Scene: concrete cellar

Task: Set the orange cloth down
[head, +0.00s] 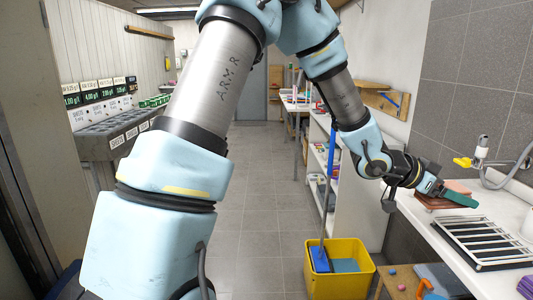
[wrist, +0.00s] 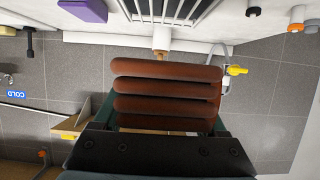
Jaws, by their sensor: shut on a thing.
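The orange cloth (wrist: 165,88) is folded into thick, brownish-orange layers and fills the middle of the wrist view. My gripper (wrist: 165,122) is shut on it, with a green finger at each side. In the head view, my gripper (head: 455,196) is over the right-hand counter, just beyond the drying rack. The cloth (head: 432,204) shows there as a reddish-brown patch beside the green finger, partly hidden by it. I cannot tell whether its underside touches the counter.
The black-and-white drying rack (head: 485,242) stands on the white counter (head: 425,222) nearer to me. A yellow-handled tap (head: 463,162) is by the tiled wall. A purple item (head: 526,284) lies at the counter's near end. A yellow bucket (head: 338,285) stands on the floor below.

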